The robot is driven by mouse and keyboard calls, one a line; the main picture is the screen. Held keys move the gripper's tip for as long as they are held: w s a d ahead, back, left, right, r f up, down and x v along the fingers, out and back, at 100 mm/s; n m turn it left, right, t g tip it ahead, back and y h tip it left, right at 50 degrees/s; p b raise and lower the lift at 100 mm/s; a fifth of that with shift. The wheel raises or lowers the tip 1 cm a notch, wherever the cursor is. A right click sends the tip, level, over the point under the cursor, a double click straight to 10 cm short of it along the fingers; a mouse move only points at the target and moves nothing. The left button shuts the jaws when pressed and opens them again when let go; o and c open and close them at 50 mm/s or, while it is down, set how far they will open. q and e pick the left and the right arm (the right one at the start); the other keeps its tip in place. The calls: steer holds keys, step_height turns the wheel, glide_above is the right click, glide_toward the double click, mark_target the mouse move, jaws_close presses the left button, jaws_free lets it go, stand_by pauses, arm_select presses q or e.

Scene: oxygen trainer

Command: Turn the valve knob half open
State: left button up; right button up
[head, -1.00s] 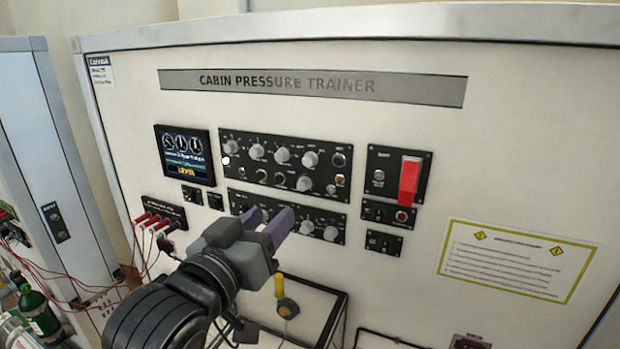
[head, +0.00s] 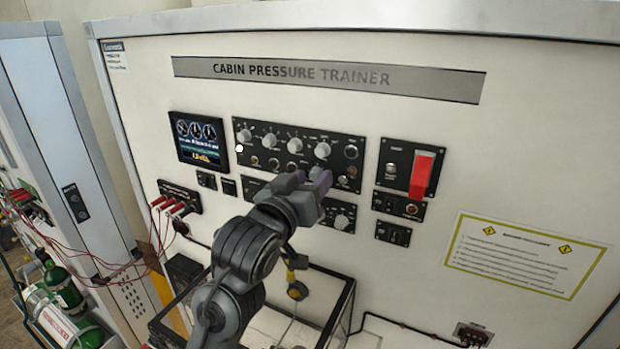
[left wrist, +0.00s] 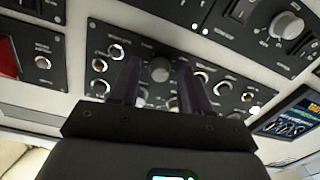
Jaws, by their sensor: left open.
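My left gripper (head: 309,182) is open in front of the trainer's knob panels, its two purple-grey fingers pointing at the upper panel's lower row. In the left wrist view the two fingers (left wrist: 160,82) stand on either side of a round grey knob (left wrist: 160,70). I cannot tell whether they touch it. In the head view this knob is largely hidden by the fingers. Several similar grey knobs, such as one (head: 323,150) in the upper row, are close by. I cannot read which label marks the valve knob. My right gripper is not in view.
A red switch cover (head: 422,174) sits right of the knob panels, and a small display (head: 199,143) left of them. Red-handled plugs (head: 168,205) with cables are at lower left. A green cylinder (head: 62,287) stands at far left. A yellow-bordered notice (head: 522,254) is at right.

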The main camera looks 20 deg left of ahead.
arm_select(q)
jaws_close()
stand_by(0.3)
